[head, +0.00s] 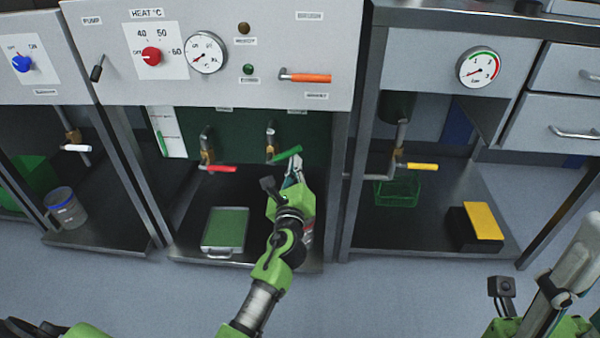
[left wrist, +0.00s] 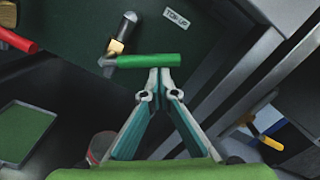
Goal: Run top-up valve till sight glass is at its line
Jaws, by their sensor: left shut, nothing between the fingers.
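The top-up valve has a green lever (head: 286,153) on a brass body under the middle cabinet; the lever lies across its pipe, slightly tilted. In the left wrist view the green lever (left wrist: 150,60) is beside a "TOP-UP" label (left wrist: 183,17). My left gripper (head: 294,172) is shut and empty, its fingertips (left wrist: 159,74) right at the lever's near side, touching or almost touching. The sight glass (head: 167,132) is a white strip at the left of the dark green panel, with a green column low in it; its line is too small to read. My right gripper's fingers are not visible at lower right.
A red-handled valve (head: 217,168) is left of the green one, a yellow-handled valve (head: 421,166) under the right cabinet. A green-topped tray (head: 226,230) stands on the lower shelf. Cabinet posts flank the bay. A jug (head: 66,209) stands at left.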

